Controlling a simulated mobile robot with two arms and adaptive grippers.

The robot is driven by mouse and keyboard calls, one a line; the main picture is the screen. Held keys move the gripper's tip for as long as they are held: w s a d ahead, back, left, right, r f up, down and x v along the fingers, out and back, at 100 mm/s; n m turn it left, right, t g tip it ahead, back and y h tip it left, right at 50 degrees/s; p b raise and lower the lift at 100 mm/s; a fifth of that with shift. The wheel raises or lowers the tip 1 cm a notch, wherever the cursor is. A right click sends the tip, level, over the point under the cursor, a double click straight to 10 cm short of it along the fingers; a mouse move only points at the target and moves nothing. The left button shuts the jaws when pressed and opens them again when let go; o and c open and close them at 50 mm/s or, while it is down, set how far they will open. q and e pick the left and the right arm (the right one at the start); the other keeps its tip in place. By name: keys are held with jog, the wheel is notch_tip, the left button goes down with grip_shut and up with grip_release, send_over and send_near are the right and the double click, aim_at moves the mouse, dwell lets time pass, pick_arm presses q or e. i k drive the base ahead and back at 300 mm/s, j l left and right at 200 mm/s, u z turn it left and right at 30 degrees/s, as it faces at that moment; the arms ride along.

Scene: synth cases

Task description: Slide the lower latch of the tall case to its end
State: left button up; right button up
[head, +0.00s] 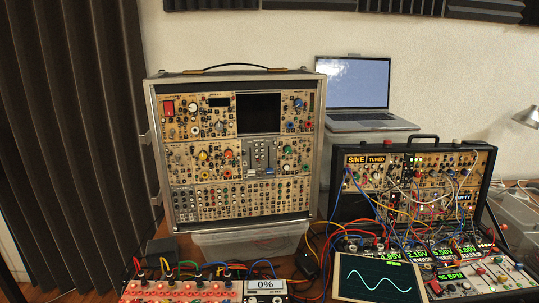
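The tall case (236,222) stands upright at the left of centre, its front filled with beige synth panels, knobs and jacks. Small pale fittings show on its left edge. The upper one (145,138) is about mid-height, and the lower one, which looks like the lower latch (156,200), is near the bottom. They are too small to tell how far along their travel they sit. Neither of my grippers is in view.
A clear plastic bin (250,243) is under the tall case. A dark curtain (60,130) hangs close on the left. A black synth case (405,148) with many patch cables, a laptop (352,85) and a waveform screen (378,281) fill the right. A red-topped unit (180,290) stands in front.

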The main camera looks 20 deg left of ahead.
aim_at(157, 200)
jog(key=k+j, duration=0.1)
jog(key=j, duration=0.45)
jog(key=k+j+u, duration=0.1)
jog(key=j, duration=0.5)
jog(key=k+j, duration=0.15)
jog(key=j, duration=0.4)
jog(key=k+j, duration=0.1)
jog(key=j, duration=0.5)
jog(key=u, duration=0.05)
